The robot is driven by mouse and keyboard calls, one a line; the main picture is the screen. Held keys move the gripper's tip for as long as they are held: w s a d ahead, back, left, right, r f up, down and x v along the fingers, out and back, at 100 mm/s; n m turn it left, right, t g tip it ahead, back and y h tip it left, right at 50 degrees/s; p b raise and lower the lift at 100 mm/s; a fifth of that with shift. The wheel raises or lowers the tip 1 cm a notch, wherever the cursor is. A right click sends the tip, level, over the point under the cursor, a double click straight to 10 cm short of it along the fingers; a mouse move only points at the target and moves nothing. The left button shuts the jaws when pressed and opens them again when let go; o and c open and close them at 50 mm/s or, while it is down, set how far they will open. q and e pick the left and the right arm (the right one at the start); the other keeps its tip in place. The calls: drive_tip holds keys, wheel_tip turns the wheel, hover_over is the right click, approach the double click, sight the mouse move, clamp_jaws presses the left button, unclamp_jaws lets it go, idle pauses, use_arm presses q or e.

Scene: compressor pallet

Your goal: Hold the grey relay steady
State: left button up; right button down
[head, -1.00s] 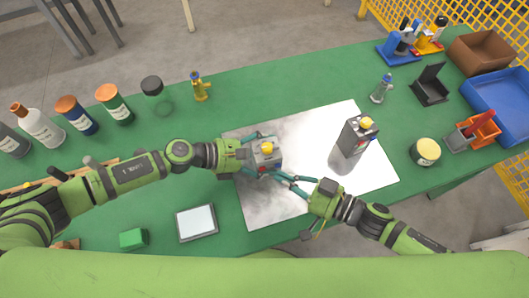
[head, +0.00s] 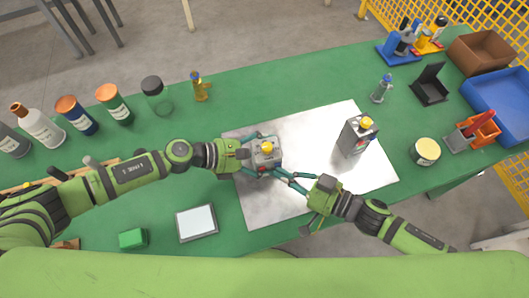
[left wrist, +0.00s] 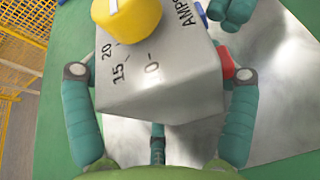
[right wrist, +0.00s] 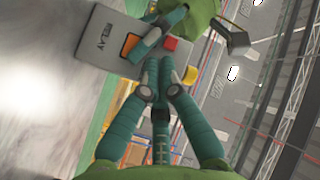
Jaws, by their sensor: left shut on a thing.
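The grey relay (head: 266,154) is a box with a yellow knob on top, held over the left part of the shiny metal plate (head: 300,130). My left gripper (head: 258,160) is shut on it, with a finger along each side in the left wrist view, where its dial face (left wrist: 165,75) fills the top. In the right wrist view the relay (right wrist: 105,45) shows its RELAY label, an orange panel and a red square. My right gripper (head: 281,175) has its fingers together, with nothing visible between them. Its tips are close to the relay; contact is unclear.
A second grey box (head: 354,138) with a yellow knob stands on the plate at right. A tablet (head: 197,222) and green block (head: 133,238) lie at front left. Bottles and jars line the back left. A round tin (head: 425,151) and blue bin (head: 498,105) are at right.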

use_arm(q)
drive_tip(key=shift+s+a+f, duration=0.1)
drive_tip(key=shift+s+f, duration=0.15)
drive_tip(key=shift+f, duration=0.2)
use_arm(e)
drive_tip(key=shift+s+d, duration=0.1)
drive_tip(key=shift+s, duration=0.25)
drive_tip(key=shift+s+d+f, duration=0.1)
drive_tip(key=shift+s+d, duration=0.15)
drive_tip(key=shift+s, duration=0.75)
drive_tip(key=shift+s+d+r, duration=0.1)
drive_tip(key=shift+s+d, duration=0.2)
drive_tip(key=shift+s, duration=0.65)
drive_tip(key=shift+s+d+f, duration=0.1)
drive_tip(key=shift+s+d, duration=0.15)
drive_tip(key=shift+s, duration=0.75)
use_arm(q)
drive_tip(key=o, duration=1.3)
drive_tip(key=shift+w+r, duration=0.1)
drive_tip(key=shift+w, duration=0.1)
use_arm(e)
drive_tip(key=shift+w, duration=0.1)
use_arm(q)
drive_tip(key=shift+r, duration=0.1)
drive_tip(key=shift+r, duration=0.1)
